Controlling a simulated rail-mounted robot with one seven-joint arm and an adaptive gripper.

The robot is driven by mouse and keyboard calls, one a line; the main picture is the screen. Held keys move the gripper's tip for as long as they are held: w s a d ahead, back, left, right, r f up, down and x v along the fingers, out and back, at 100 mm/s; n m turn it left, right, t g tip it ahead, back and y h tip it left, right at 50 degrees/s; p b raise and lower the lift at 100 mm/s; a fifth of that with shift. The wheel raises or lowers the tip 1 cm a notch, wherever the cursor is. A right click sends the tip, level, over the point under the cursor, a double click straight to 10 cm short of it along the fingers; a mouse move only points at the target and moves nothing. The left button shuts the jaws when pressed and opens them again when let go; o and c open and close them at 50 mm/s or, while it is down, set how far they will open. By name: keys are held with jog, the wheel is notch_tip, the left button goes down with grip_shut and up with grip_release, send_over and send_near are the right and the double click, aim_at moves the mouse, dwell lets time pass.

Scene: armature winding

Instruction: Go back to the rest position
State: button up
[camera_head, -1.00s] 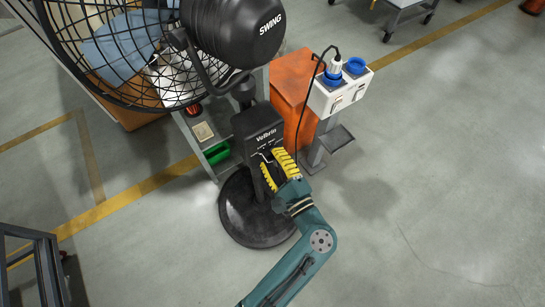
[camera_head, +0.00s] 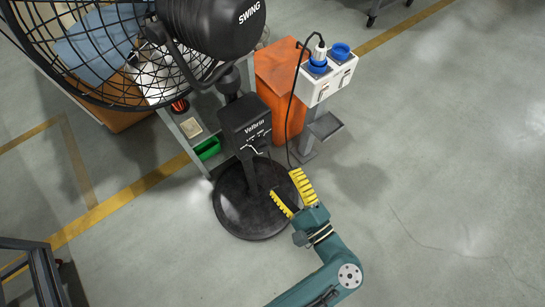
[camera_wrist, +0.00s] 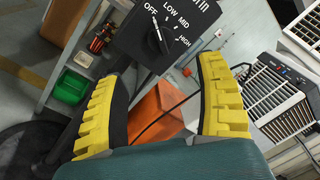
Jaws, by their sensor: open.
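My gripper (camera_head: 294,194) has yellow ridged fingers on a teal arm and is open and empty. In the head view it is over the right edge of the fan's round black base (camera_head: 232,222), below and right of the black control box (camera_head: 246,124). In the wrist view the two fingers (camera_wrist: 158,105) stand wide apart. The control box (camera_wrist: 165,28) shows beyond them with a dial marked OFF, LOW, MID and HIGH. The fan (camera_head: 212,24) stands on its pole with its wire cage at upper left. No rest position is marked in view.
An orange box (camera_head: 278,85) stands behind the fan, beside a white socket box (camera_head: 330,80) on a post with a plugged-in black cable. A shelf with a green bin (camera_head: 208,148) is at left. Grey floor (camera_head: 450,180) at right is clear.

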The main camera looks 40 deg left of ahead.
jog(key=shift+v, duration=0.8)
